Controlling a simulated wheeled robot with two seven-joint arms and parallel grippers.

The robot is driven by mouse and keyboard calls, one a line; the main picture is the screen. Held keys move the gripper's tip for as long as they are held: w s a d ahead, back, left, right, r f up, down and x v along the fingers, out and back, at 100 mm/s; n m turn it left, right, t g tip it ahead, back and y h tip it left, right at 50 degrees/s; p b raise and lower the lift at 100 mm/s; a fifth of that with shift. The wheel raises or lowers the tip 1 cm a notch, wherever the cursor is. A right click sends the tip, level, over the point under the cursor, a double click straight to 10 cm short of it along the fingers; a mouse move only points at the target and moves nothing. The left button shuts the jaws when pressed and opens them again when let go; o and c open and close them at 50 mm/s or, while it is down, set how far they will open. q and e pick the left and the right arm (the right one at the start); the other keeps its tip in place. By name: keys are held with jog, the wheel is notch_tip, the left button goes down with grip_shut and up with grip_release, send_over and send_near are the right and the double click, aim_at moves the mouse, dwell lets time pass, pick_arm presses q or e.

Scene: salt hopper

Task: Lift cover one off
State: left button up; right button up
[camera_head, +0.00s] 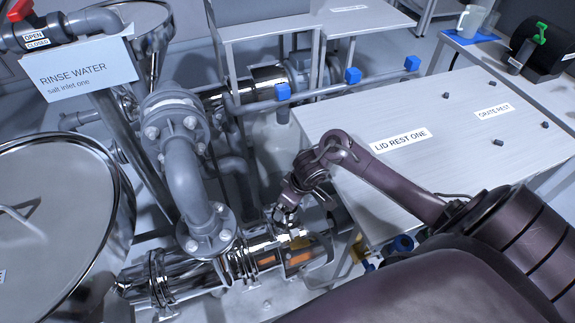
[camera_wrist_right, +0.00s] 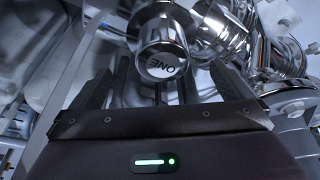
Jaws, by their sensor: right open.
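A shiny round metal knob (camera_wrist_right: 162,64) marked ONE shows in the right wrist view, on polished metal pipework. It lies between the two dark fingers of my right gripper (camera_wrist_right: 163,78), which is open with a gap on both sides of it. In the head view my right gripper (camera_head: 286,212) points down over the shiny horizontal pipe section (camera_head: 268,255), beside an orange-toned opening. My gripper hides most of the knob there. My left gripper is not in view.
A table (camera_head: 400,190) on the right carries labels LID REST ONE (camera_head: 400,140) and GRATE REST (camera_head: 495,111), with small dark pegs. A large round steel lid (camera_head: 50,240) is at left. A grey flanged pipe (camera_head: 185,165) stands close left of my gripper.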

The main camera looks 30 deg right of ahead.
jog(key=shift+b+x, duration=0.35)
jog(key=shift+x, duration=0.75)
jog(key=b+x, duration=0.1)
jog(key=x, duration=0.1)
jog(key=shift+a+f, duration=0.15)
jog(key=shift+f, duration=0.25)
jog(key=shift+w+f, duration=0.1)
jog(key=shift+f, duration=0.2)
jog(key=c, duration=1.1)
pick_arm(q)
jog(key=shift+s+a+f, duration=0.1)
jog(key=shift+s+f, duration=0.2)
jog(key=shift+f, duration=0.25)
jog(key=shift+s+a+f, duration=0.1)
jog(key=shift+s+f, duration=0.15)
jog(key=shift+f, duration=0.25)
pick_arm(e)
jog(key=shift+w, duration=0.1)
jog(key=shift+c, duration=0.8)
jog(key=shift+r, duration=0.1)
